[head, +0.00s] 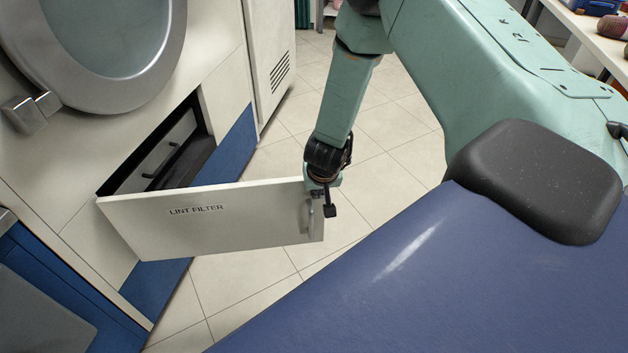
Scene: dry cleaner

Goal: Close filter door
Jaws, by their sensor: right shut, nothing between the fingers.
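The filter door (225,222) is a pale flat panel labelled "LINT FILTER", with a small grey handle near its free end. It is swung open from the front of the dryer (75,140). Behind it the filter compartment (187,155) is exposed, with a drawer front and dark handles inside. My right gripper (329,210) is shut and empty. It hangs at the free end of the door, close beside the handle; I cannot tell whether it touches. My left gripper is not in view.
A round dryer window (112,40) is above the compartment. A blue-topped padded board (420,280) with a dark pad (540,180) fills the lower right. Tiled floor (385,125) is open beyond the door. A white shelf with items is at the top right.

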